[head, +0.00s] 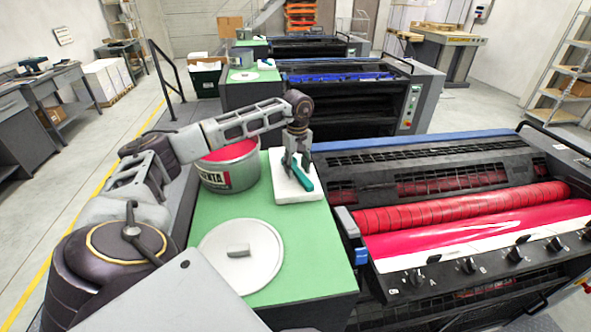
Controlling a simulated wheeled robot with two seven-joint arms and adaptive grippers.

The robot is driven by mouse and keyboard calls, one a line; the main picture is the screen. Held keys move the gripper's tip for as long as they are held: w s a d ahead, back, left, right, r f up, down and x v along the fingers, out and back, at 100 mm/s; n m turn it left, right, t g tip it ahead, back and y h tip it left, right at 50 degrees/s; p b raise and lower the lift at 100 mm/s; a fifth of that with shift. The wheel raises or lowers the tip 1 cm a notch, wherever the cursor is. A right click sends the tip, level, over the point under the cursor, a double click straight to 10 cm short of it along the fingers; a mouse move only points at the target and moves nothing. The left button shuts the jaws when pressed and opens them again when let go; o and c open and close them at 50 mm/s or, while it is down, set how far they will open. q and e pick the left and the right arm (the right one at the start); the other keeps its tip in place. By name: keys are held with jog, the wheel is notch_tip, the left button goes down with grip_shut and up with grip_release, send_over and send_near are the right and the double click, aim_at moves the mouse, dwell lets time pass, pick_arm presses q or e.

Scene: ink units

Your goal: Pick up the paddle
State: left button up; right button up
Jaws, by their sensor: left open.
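The paddle (303,178) has a teal handle and lies on a white pad (285,193) on the green-topped cabinet, beside the press. My left gripper (296,163) points down over the pad, at the far end of the teal part. Its fingers are open and hide part of the paddle. I cannot tell whether they touch it or stand around it. My right gripper is not in view.
A tin of red ink (226,176) stands left of the pad. A round grey lid (240,256) lies nearer on the green top (310,248). The press with red rollers (450,206) stands close on the right. More presses stand behind.

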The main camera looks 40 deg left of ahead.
pick_arm(q)
jog(key=shift+f, duration=0.3)
jog(key=shift+c, duration=0.5)
grip_shut()
